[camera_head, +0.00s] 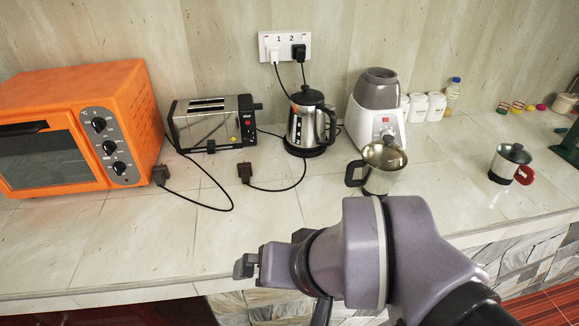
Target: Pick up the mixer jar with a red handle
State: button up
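The mixer jar with a red handle (507,163) stands upright on the right part of the counter. It has a steel body and a dark lid, and its red handle (525,175) points right. Another steel jar with a black handle (382,166) stands nearer the middle, partly hidden at its base by my arm. My gripper (243,266) is at the counter's front edge, left of both jars and far from the red-handled one. It is seen side-on, and I cannot tell whether its fingers are apart. No object shows in it.
An orange oven (130,92), a toaster (213,124), a kettle (309,124) and a mixer base (377,108) line the back. White canisters (436,106) and a bottle (453,95) stand behind. Loose cords lie on the counter (270,209). The counter around the red-handled jar is mostly clear.

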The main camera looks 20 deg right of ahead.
aim_at(502, 171)
jog(key=z, duration=2.2)
